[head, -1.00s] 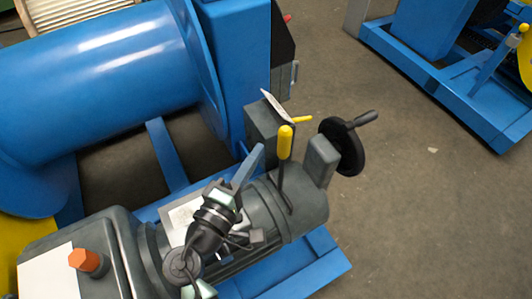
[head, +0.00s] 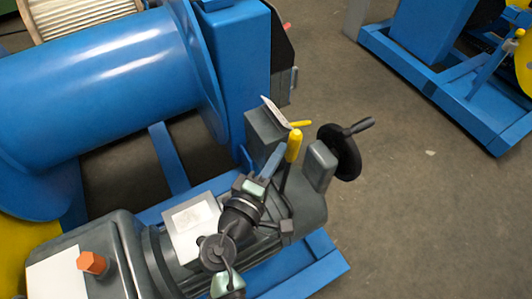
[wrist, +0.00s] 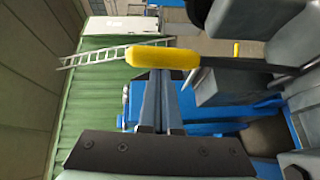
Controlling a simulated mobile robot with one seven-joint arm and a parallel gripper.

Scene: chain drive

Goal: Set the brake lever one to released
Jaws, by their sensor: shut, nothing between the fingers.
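The brake lever (head: 293,146), a dark rod with a yellow grip, stands on the grey motor unit and leans slightly right in the head view. I take it as lever one; no label is readable. In the wrist view its yellow grip (wrist: 163,58) lies across the tips of my fingers. My gripper (head: 277,150) is shut and empty, with its tips right beside the grip on its left. The tips also show in the wrist view (wrist: 160,76). They look in contact with the grip, not around it.
A smaller yellow handle (head: 301,124) sits just behind the lever. A black handwheel (head: 341,152) is close on the right. A grey box with a slanted plate (head: 268,130) stands behind. A blue drum (head: 100,85) fills the left. Open floor (head: 420,220) lies right.

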